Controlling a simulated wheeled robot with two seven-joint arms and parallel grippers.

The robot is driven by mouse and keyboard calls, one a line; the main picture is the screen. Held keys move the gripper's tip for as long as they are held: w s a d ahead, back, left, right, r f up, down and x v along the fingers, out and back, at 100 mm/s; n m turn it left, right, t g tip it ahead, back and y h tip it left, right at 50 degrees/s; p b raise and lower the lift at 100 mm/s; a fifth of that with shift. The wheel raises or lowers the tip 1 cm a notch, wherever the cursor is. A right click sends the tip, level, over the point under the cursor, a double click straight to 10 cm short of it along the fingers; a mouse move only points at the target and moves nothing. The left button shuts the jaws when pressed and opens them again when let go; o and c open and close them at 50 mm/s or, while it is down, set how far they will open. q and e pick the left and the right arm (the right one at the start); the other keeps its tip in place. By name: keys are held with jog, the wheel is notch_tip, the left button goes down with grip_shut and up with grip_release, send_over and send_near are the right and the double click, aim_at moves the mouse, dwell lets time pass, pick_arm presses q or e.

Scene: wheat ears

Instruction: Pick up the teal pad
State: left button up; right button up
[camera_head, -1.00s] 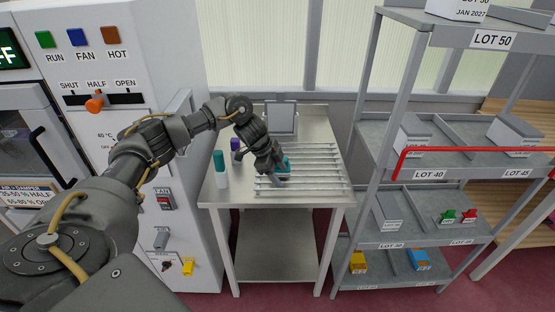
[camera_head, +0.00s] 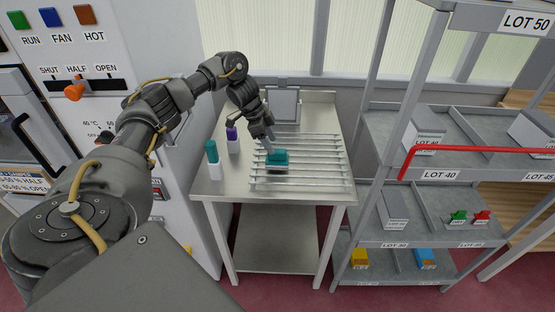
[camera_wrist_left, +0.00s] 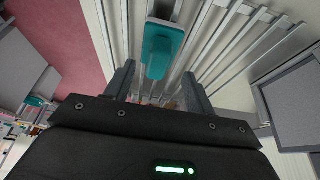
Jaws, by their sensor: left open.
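The teal pad (camera_head: 277,156) lies on the metal rack (camera_head: 318,160) on the steel table, with a pale grey part under or beside it. In the left wrist view the teal pad (camera_wrist_left: 160,48) shows ahead of the two fingers, in line with the gap between them. My left gripper (camera_head: 268,138) is just behind the pad in the head view. In the left wrist view my left gripper (camera_wrist_left: 160,85) is open with nothing between its fingers. I cannot tell whether a finger touches the pad. My right gripper is in neither view.
A teal-capped bottle (camera_head: 213,160) and a purple-capped bottle (camera_head: 232,139) stand left of the rack. A grey panel (camera_head: 283,105) stands at the table's back. A grey shelf unit (camera_head: 385,150) with a red rail (camera_head: 480,150) stands at right. A white cabinet (camera_head: 150,60) stands at left.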

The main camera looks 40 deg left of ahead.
aim_at(277, 150)
pick_arm(q)
jog(key=shift+d, duration=0.15)
jog(key=p+x, duration=0.2)
jog(key=x, duration=0.2)
jog(key=shift+w+d+f, duration=0.15)
jog(key=shift+d, duration=0.1)
jog(key=shift+w+f, duration=0.1)
jog(key=shift+f, duration=0.15)
jog(key=shift+d, duration=0.1)
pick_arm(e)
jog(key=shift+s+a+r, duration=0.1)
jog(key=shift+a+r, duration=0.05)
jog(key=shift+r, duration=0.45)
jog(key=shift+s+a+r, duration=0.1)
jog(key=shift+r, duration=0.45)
pick_arm(q)
jog(key=shift+c, duration=0.3)
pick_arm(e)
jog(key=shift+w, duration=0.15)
pick_arm(q)
jog(key=c, duration=0.5)
jog(key=shift+c, duration=0.2)
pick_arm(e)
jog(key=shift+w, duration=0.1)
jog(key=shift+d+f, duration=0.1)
